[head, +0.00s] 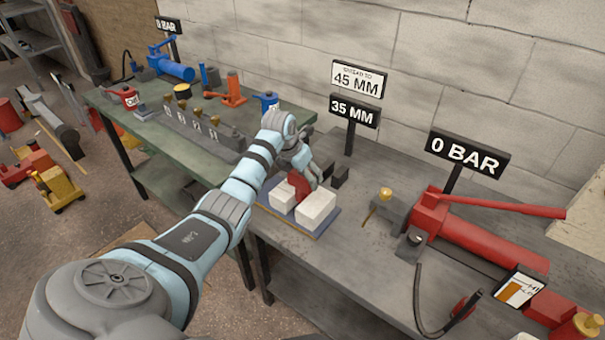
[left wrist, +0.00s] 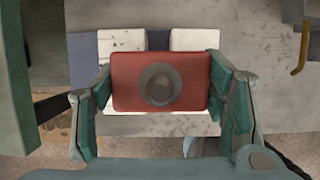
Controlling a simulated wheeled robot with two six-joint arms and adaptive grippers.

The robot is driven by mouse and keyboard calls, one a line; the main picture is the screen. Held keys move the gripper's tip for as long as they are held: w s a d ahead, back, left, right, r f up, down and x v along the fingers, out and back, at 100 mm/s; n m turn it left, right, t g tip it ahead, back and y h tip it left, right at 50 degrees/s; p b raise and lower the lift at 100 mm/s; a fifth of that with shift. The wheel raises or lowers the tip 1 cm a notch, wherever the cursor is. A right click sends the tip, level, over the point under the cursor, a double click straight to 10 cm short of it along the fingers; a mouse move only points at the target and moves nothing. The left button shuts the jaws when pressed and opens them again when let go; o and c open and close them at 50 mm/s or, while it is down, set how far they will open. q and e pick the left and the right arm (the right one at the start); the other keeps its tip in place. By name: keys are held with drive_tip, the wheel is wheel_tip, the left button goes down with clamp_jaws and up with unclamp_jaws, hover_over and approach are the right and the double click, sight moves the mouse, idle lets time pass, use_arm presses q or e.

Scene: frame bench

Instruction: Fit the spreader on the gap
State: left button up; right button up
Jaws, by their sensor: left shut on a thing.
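The spreader is a red block (head: 297,184) with a dark grey round fitting on its face; it shows large in the left wrist view (left wrist: 128,92). My left gripper (head: 301,172) is shut on it, with a finger on each side in the left wrist view (left wrist: 160,85). Two white blocks, a left one (head: 281,199) and a right one (head: 316,211), stand on a blue plate (head: 287,227) with a gap between them. The spreader is at the gap, but its lower end is hidden, so I cannot tell if it is inside. My right gripper is not in view.
Signs read "SPREAD TO 45 MM" (head: 358,80), "35 MM" (head: 353,110) and "0 BAR" (head: 467,153). A red pump (head: 490,240) with a black hose (head: 417,300) stands right on the grey bench (head: 365,285). A green bench (head: 150,140) at left holds several tools.

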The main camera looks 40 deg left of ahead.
sight(302, 184)
use_arm(q)
drive_tip(key=shift+f+b, duration=1.25)
drive_tip(key=shift+f, duration=0.6)
drive_tip(key=o, duration=2)
drive_tip(key=shift+o, duration=0.2)
drive_tip(key=shift+r, duration=0.1)
drive_tip(key=v, duration=1.2)
